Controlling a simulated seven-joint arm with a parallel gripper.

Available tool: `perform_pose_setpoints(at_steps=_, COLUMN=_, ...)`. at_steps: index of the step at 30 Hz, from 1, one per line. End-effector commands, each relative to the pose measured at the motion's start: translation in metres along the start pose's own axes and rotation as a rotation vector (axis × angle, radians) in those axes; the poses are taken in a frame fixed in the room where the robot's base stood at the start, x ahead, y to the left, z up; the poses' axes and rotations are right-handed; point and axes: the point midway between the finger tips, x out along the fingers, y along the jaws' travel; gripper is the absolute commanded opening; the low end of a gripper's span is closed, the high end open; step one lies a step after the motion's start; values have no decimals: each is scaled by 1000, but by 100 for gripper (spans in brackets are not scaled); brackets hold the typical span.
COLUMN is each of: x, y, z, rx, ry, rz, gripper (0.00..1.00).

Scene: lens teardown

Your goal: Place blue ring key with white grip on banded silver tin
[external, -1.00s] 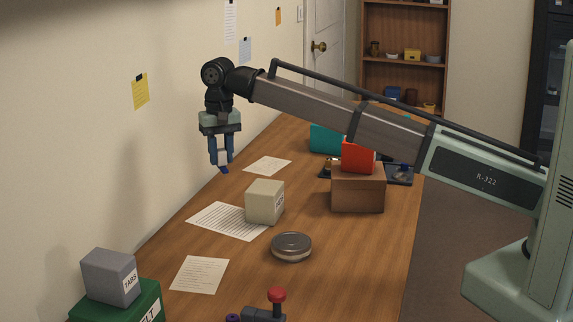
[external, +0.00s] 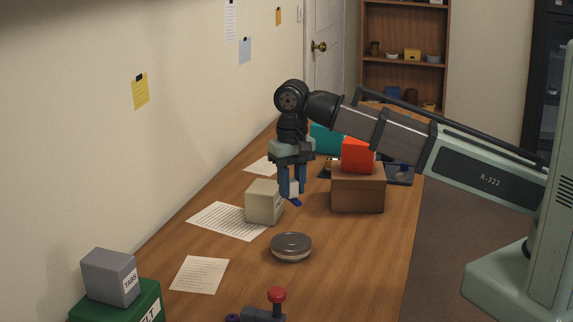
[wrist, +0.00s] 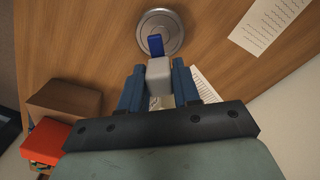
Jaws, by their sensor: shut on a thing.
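My gripper (external: 291,188) hangs over the table, pointing down. In the wrist view its two blue fingers (wrist: 160,90) are shut on the white grip of the ring key (wrist: 159,70). The key's blue end (wrist: 156,45) sticks out beyond the fingers and overlaps the tin in that view. In the external view the blue end (external: 294,202) shows just below the fingertips. The banded silver tin (external: 291,247) is round and stands on the table, below and nearer the camera than the key, apart from it. The tin also shows in the wrist view (wrist: 174,23).
A beige box (external: 263,203) stands close to the left of my gripper. A brown box (external: 358,190) with a red block (external: 358,155) on top is to the right. A red-knobbed device (external: 276,297) is at the front. Papers lie flat on the left side.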

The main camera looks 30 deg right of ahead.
Motion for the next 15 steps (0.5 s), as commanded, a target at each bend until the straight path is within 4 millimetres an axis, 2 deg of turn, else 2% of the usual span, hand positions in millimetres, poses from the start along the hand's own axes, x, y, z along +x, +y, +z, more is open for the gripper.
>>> perform_pose_setpoints(at_steps=9, x=44, y=1, z=1, rx=0, ry=-2, rz=2, gripper=1)
perform_pose_setpoints(at_steps=15, x=58, y=0, z=0, rx=0, ry=-1, rz=1, gripper=1)
